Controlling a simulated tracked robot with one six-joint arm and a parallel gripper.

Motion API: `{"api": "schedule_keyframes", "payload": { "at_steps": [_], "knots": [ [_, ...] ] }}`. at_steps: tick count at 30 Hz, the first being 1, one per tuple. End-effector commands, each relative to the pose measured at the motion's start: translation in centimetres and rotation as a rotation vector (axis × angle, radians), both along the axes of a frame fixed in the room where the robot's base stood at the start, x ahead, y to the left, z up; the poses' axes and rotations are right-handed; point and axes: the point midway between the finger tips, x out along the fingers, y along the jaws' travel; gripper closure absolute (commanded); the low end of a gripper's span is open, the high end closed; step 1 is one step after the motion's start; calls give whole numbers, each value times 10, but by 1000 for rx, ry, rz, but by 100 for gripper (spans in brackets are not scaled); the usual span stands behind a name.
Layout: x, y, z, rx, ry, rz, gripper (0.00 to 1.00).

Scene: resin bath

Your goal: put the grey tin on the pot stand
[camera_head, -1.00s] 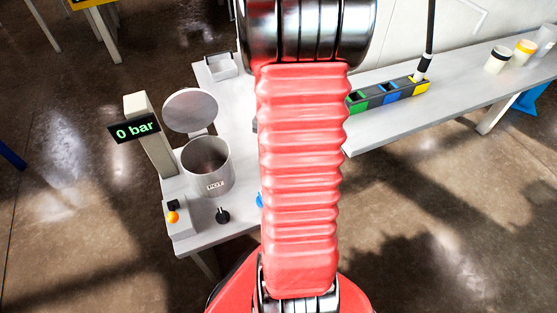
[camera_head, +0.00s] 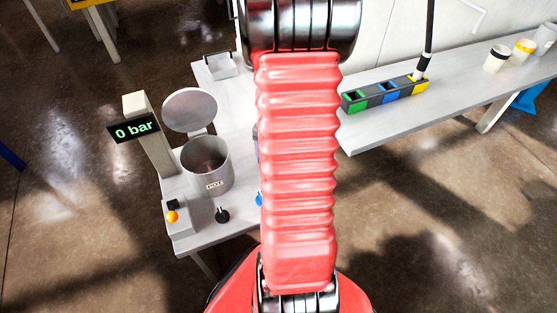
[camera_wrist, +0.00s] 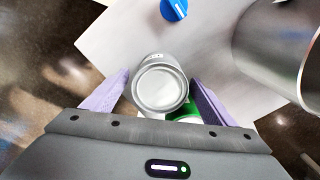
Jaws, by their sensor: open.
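A round grey tin (camera_wrist: 160,88) with a pale top shows in the wrist view, seen from above, with small lettering on its far side. My gripper (camera_wrist: 159,78) is open, with one purple finger on each side of the tin. I cannot tell whether either finger touches it. In the head view my red arm covers the gripper and the tin. I cannot make out a pot stand in either view.
A green thing (camera_wrist: 187,118) is partly hidden below the tin. A blue knob (camera_wrist: 174,9) lies beyond it. Cups (camera_head: 496,58) stand far right.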

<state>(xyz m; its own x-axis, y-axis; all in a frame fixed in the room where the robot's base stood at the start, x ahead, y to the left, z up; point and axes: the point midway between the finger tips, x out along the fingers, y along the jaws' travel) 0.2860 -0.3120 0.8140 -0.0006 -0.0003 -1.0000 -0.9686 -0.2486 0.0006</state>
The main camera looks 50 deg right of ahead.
Motion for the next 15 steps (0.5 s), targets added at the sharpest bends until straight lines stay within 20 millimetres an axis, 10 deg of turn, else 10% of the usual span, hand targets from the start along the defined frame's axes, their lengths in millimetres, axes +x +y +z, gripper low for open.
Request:
{"api": "schedule_keyframes", "payload": {
  "at_steps": [15],
  "knots": [
    [0,-1,19,-2,-1,0,21]
  ]
}}
